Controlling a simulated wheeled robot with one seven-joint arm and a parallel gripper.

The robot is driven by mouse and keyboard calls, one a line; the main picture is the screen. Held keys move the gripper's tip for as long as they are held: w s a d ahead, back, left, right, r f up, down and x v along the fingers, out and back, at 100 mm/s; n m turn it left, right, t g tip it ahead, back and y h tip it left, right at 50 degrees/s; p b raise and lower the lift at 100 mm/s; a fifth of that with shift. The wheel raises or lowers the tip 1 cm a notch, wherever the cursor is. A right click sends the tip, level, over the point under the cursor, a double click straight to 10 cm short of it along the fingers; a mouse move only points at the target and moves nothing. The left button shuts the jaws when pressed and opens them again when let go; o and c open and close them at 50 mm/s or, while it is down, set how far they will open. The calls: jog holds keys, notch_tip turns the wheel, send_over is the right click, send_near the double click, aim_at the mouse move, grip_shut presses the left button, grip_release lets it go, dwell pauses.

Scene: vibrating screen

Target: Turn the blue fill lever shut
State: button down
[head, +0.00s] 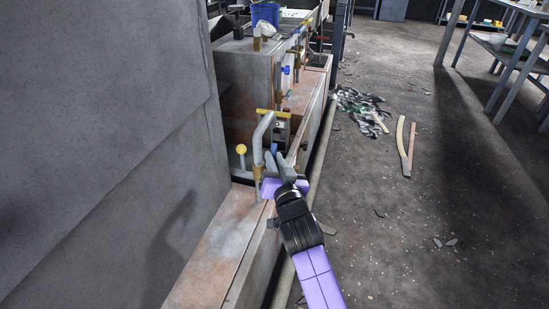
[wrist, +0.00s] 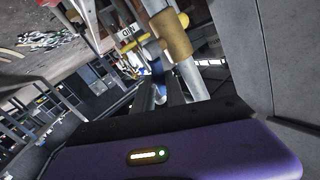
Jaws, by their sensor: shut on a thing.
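The blue fill lever (head: 274,149) shows as a small blue piece beside the grey bent pipe, low on the machine. In the wrist view the blue lever (wrist: 159,88) stands between the dark fingers, partly hidden by them. My gripper (head: 276,161) reaches in from the lower right, beside the pipe. In the wrist view my gripper (wrist: 160,98) is shut on the lever. How far the lever is turned cannot be told.
The grey bent pipe (head: 258,140) with a brass collar (wrist: 173,33) stands close to the fingers. A yellow-knobbed lever (head: 241,150) is to the left. A large grey panel (head: 105,120) walls the left side. Open floor (head: 430,210) lies to the right.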

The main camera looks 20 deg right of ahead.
jog(key=shift+w+d+r+m+g+p, duration=0.2)
jog(key=shift+g+p, duration=0.25)
jog(key=shift+p, duration=1)
jog(key=shift+w+d+r+m+g+p, duration=0.1)
jog(key=shift+r+m+g+p, duration=0.25)
jog(key=shift+p, duration=1.05)
jog(key=shift+w+d+f+m+g+y+p, duration=0.3)
jog(key=shift+f+m+g+y+p, duration=0.3)
jog(key=shift+g+p, duration=1.1)
jog(key=shift+w+d+f+m+g+y+p, duration=0.15)
jog(key=shift+w+f+m+g+y+p, duration=0.5)
jog(key=shift+p, duration=1.75)
jog(key=shift+w+d+f+m+g+y+p, duration=0.25)
jog(key=shift+f+g+y+p, duration=0.45)
jog(key=shift+g+p, duration=1.15)
jog(key=shift+s, duration=0.1)
jog(key=c, duration=1.6)
grip_release()
jog(key=shift+f, duration=0.1)
jog(key=shift+c, duration=0.2)
